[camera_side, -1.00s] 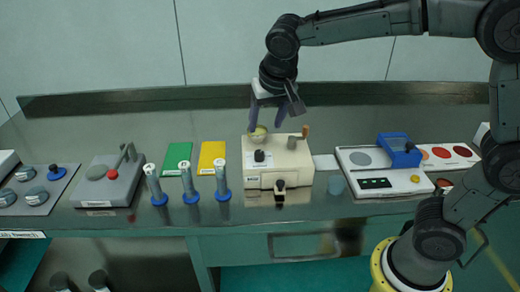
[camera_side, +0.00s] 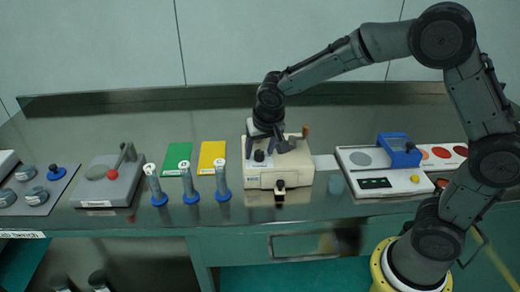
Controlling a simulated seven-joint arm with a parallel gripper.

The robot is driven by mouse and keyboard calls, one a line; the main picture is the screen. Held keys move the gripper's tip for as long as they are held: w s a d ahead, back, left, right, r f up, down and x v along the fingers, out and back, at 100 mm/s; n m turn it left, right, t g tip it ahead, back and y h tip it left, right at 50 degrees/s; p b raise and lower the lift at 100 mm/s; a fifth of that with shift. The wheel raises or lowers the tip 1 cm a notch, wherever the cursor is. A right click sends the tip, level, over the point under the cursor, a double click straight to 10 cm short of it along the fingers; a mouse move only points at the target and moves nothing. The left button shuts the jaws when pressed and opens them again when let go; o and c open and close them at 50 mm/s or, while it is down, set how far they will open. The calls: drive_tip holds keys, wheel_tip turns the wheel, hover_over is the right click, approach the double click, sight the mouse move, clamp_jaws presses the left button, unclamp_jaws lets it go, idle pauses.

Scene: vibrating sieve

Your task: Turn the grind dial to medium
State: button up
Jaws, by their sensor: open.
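The cream grinder box (camera_side: 296,165) stands near the front edge of the bench, with a black dial (camera_side: 259,155) on its top left and a wooden-tipped crank at its back right. A black spout or lever sticks out of its front. My gripper (camera_side: 260,152) is open and low over the box top, its fingers at the dial. I cannot tell whether the fingers touch the dial. The dial's markings are too small to read. The round cup on top of the box is hidden behind my gripper.
Left of the box stand several blue-based tubes (camera_side: 188,183), a green mat (camera_side: 177,157), a yellow mat (camera_side: 211,156) and a grey press (camera_side: 109,180). Right is a white instrument with a blue block (camera_side: 400,150). The bench behind the box is clear.

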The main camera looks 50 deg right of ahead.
clamp_jaws()
drive_tip(key=shift+n, duration=0.3)
drive_tip(key=n, duration=0.2)
drive_tip(key=n+y, duration=0.1)
drive_tip(key=n, duration=0.1)
drive_tip(key=n+y, duration=0.1)
drive_tip(key=shift+d+n+t, duration=0.25)
drive_tip(key=shift+n+t, duration=0.05)
drive_tip(key=shift+n, duration=0.1)
drive_tip(key=n+y, duration=0.1)
drive_tip(key=n, duration=0.1)
drive_tip(key=n+y, duration=0.1)
drive_tip(key=n, duration=0.2)
drive_tip(key=shift+d+g, duration=0.1)
drive_tip(key=shift+g, duration=0.3)
drive_tip(key=shift+n, duration=0.3)
